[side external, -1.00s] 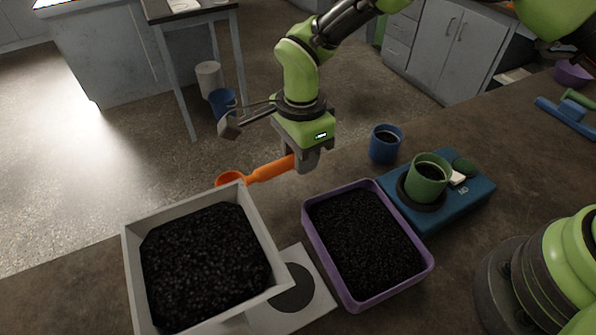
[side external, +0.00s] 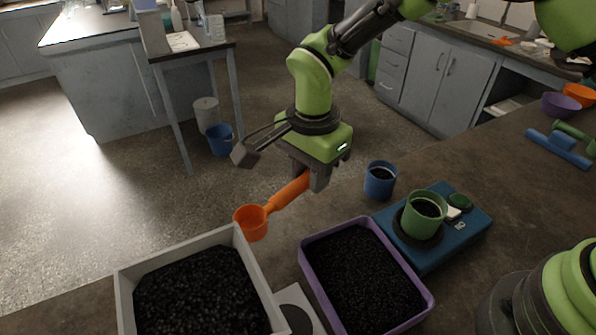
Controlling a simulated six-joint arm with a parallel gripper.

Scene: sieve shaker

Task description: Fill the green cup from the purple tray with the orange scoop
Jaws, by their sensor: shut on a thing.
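My gripper (side external: 312,178) is shut on the handle of the orange scoop (side external: 251,223). It holds the scoop in the air behind the white and purple trays, with the bowl pointing left, near the white tray's back corner. I cannot see into the scoop's bowl. The purple tray (side external: 313,273) stands on the bench, filled with black granules. The green cup (side external: 424,215) stands upright on a blue scale at the right, with dark material inside; its fill level is hard to tell.
A white tray (side external: 257,277) of black granules stands at the front left. A blue cup (side external: 380,180) stands behind the blue scale (side external: 462,240). Blue and green tools (side external: 558,148) and bowls (side external: 562,105) lie at the far right. Bare bench lies between them and the scale.

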